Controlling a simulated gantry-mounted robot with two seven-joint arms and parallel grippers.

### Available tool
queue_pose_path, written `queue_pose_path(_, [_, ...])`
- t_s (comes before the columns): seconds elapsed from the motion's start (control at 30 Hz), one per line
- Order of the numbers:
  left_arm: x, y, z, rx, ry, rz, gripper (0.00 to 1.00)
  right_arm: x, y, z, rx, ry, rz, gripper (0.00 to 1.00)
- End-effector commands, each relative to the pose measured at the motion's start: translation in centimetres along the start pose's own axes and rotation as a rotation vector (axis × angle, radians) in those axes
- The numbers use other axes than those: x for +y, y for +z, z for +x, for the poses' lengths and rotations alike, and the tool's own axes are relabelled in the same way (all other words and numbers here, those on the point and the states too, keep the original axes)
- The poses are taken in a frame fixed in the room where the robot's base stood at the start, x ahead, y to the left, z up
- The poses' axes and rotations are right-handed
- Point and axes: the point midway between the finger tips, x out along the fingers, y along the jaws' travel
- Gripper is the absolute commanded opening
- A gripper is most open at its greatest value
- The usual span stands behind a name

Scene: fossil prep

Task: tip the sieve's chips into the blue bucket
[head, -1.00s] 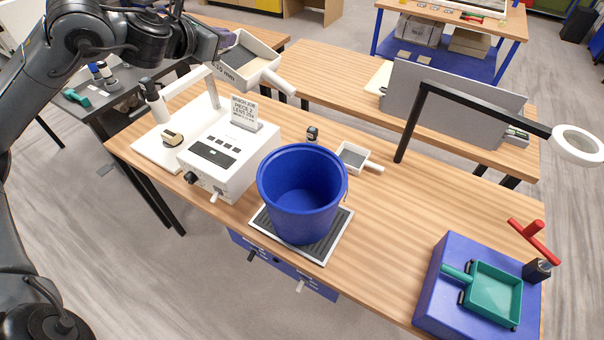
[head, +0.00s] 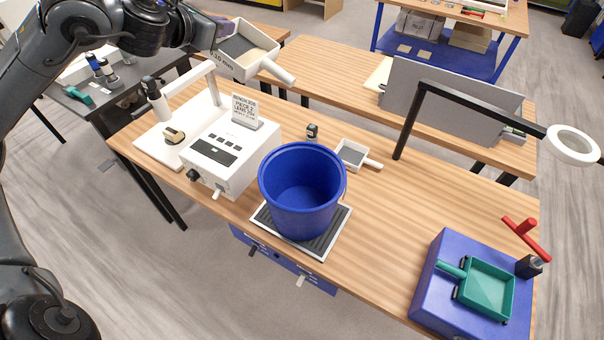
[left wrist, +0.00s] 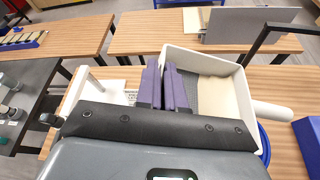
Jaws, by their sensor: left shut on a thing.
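The white sieve (head: 262,63) is held high at the upper left in the head view, above and behind the white control box. Its grey mesh shows inside and its handle points right and down. My left gripper (head: 222,34) is shut on its left wall. In the left wrist view the purple fingers (left wrist: 166,88) pinch the wall of the sieve (left wrist: 183,57); a beige patch shows inside, but I cannot tell loose chips. The blue bucket (head: 303,212) stands upright on the bench, apart from the sieve and to its lower right; its visible inside looks empty. My right gripper is out of view.
The bucket stands on a black ribbed tray (head: 328,246). A white control box (head: 218,155) with a sign is left of it. A small sieve (head: 352,153) lies behind it.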

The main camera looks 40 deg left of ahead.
Motion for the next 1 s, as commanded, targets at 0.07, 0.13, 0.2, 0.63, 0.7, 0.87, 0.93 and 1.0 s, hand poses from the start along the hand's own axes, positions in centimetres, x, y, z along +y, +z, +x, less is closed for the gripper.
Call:
queue_pose_path(0.07, [0.0,0.0,0.0,-0.001,0.000,0.000,0.00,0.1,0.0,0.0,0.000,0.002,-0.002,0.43])
queue_pose_path(0.13, [0.0,0.0,0.0,-0.001,0.000,0.000,0.00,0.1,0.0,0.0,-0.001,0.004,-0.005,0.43])
queue_pose_path(0.2, [0.0,0.0,0.0,-0.001,0.001,0.000,0.00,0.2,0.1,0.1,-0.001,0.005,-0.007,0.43])
queue_pose_path(0.63, [-0.5,-1.2,0.5,-0.001,0.009,0.021,0.00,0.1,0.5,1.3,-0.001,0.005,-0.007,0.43])
queue_pose_path(0.7, [-0.6,-1.5,0.6,-0.001,0.011,0.025,0.00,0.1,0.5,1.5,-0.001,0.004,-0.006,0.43])
queue_pose_path(0.87, [-0.8,-2.0,0.8,0.000,0.015,0.036,0.00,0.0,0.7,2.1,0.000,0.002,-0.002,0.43])
queue_pose_path(0.93, [-0.9,-2.3,0.9,-0.001,0.017,0.040,0.00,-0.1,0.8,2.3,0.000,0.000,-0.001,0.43])
queue_pose_path(1.0, [-1.0,-2.5,1.0,-0.001,0.019,0.045,0.00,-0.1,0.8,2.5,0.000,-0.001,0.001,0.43])
